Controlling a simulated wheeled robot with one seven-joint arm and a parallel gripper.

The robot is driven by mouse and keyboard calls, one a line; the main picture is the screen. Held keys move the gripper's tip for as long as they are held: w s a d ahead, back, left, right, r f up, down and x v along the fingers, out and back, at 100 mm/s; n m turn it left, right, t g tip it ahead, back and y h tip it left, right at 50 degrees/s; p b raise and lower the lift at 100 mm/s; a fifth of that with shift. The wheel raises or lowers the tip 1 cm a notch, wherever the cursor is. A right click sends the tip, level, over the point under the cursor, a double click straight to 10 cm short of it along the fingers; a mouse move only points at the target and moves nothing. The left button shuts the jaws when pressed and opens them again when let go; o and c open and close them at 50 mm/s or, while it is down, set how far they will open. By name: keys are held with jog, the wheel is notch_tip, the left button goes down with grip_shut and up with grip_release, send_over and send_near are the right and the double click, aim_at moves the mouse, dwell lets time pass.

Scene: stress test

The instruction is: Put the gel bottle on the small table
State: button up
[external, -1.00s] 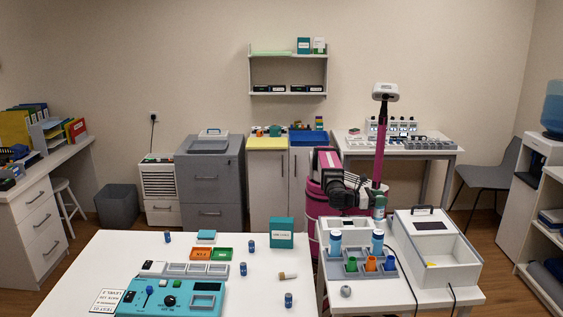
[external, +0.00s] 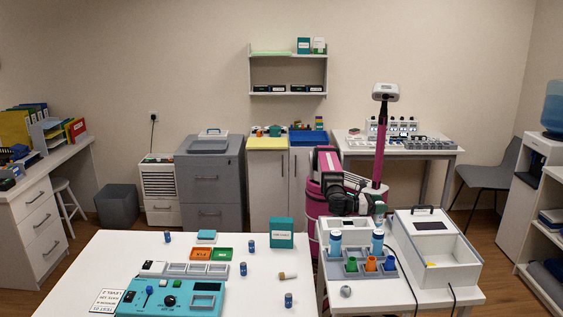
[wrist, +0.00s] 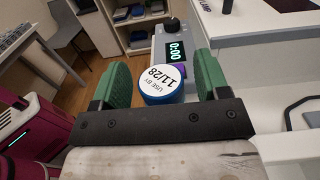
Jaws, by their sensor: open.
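Two white-and-blue bottles, one on the left (external: 335,243) and one on the right (external: 377,241), stand upright in the grey rack on the white table at right. I cannot read which is the gel bottle. My gripper (external: 380,208) is just above the right bottle. In the wrist view my gripper (wrist: 155,85) is open, with green fingers on either side of a round blue-rimmed top (wrist: 163,84) labelled "USE BY 11/28". Whether the fingers touch it is unclear. I cannot tell which table is the small table.
The grey rack (external: 335,270) also holds green, orange and blue cups. A white box (external: 432,250) stands close on the right. A round grey object (external: 346,291) lies in front. The white table (external: 110,255) at left holds a teal device (external: 172,297) and several small blue vials.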

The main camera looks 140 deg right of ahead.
notch_tip(320, 180, up, 7)
jog(key=w+d, duration=0.2)
dwell(0.6)
jog(key=shift+w+d+r, duration=0.1)
jog(key=shift+w, duration=0.05)
